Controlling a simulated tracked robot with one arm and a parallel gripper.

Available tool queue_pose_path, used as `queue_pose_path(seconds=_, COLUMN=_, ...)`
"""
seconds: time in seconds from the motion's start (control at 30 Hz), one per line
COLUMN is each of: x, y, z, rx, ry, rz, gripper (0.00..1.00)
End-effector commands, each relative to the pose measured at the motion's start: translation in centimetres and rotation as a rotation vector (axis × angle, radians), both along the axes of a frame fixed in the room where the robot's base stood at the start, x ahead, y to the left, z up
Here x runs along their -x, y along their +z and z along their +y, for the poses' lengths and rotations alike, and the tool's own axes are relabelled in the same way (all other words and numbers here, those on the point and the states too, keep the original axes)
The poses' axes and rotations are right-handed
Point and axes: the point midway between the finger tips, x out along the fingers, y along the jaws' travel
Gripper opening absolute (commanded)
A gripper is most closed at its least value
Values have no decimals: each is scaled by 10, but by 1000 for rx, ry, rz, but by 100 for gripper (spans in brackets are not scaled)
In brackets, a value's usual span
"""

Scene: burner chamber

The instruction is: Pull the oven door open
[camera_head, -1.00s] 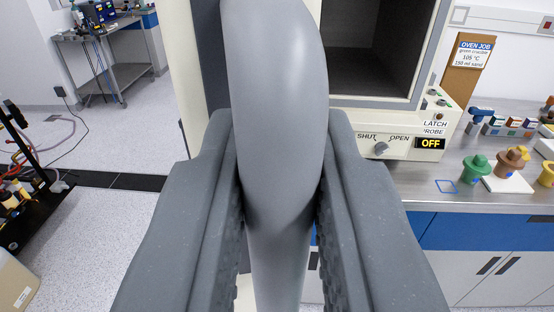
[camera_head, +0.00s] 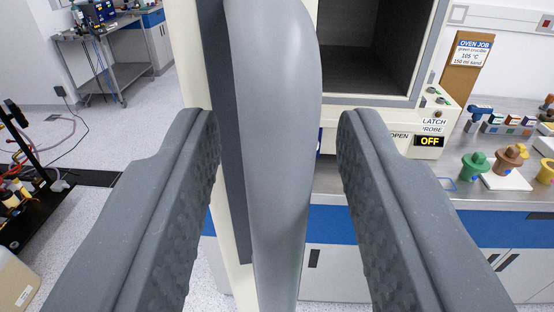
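The oven door (camera_head: 189,80) stands swung open on the left, seen nearly edge-on as a cream edge with a dark strip. Its thick grey handle (camera_head: 275,130) runs upright through the middle of the view. The oven's dark chamber (camera_head: 365,68) shows open to the right of the handle. My gripper (camera_head: 280,115) is open, with one finger on each side of the handle. There are visible gaps between both fingers and the handle. The right finger hides part of the oven's front panel.
The panel's display (camera_head: 430,141) reads OFF. The steel bench (camera_head: 448,198) at right holds green (camera_head: 475,166), brown (camera_head: 511,158) and yellow (camera_head: 546,171) crucibles. A cart (camera_head: 108,70) stands far back left, and dark equipment (camera_head: 30,190) at the left edge.

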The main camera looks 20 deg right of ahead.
Motion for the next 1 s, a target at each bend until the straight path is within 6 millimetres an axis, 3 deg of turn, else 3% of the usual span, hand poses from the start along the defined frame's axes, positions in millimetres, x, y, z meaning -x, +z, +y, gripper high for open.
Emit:
queue_pose_path(seconds=0.6, x=81, y=-1, z=33, rx=0, ry=-1, rz=-5, gripper=35)
queue_pose_path(seconds=1.0, x=115, y=-2, z=48, rx=2, ry=-2, rz=-1, gripper=35)
